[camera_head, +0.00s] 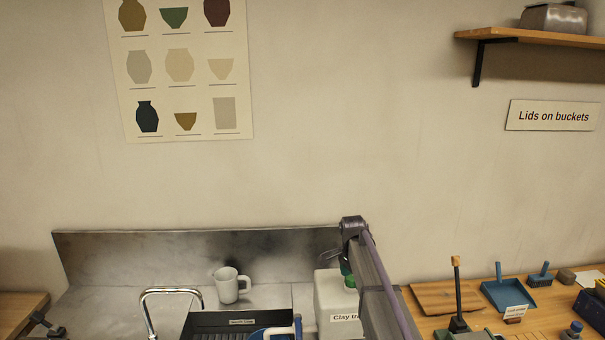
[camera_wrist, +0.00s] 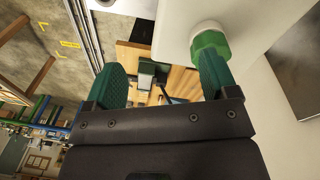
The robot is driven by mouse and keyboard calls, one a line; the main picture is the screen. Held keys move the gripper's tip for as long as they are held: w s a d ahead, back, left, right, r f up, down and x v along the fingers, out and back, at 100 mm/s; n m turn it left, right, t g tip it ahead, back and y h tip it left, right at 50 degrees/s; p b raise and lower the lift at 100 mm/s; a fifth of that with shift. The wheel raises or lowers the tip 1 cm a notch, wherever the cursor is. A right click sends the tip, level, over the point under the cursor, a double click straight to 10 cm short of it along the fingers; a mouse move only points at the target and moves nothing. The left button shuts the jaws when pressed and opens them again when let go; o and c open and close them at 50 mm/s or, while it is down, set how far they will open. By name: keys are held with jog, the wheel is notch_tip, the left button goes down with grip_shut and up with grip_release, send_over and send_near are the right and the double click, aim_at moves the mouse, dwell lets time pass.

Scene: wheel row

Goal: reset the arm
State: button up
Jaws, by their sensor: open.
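My arm (camera_head: 378,280) reaches up in front of the sink counter in the head view, its wrist end near a white jug. My gripper (camera_wrist: 160,75) shows in the wrist view with two green fingers spread apart and nothing between them. The white jug (camera_head: 330,300) has a green cap and a label partly hidden by my arm. In the wrist view its green cap (camera_wrist: 209,44) is close to the right finger; I cannot tell whether they touch. The fingertips are mostly hidden in the head view.
A wooden bench at right holds a blue dustpan (camera_head: 508,296) and tools. A shelf (camera_head: 540,38) hangs upper right. The wall's middle is clear.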

jog(key=s+f+n+b, duration=0.4)
jog(key=s+f+b, duration=0.1)
jog(key=s, duration=0.6)
jog(key=s+f+n+b, duration=0.4)
jog(key=s+f+b, duration=0.1)
jog(key=s, duration=0.6)
jog(key=s+d+f+n+y+b, duration=0.1)
jog(key=s+f+n+b, duration=0.3)
jog(key=s, duration=0.8)
jog(key=shift+f+n+t+b, duration=0.3)
jog(key=shift+f+n+b, duration=0.15)
jog(key=shift+f, duration=0.65)
jog(key=shift+w+d, duration=0.1)
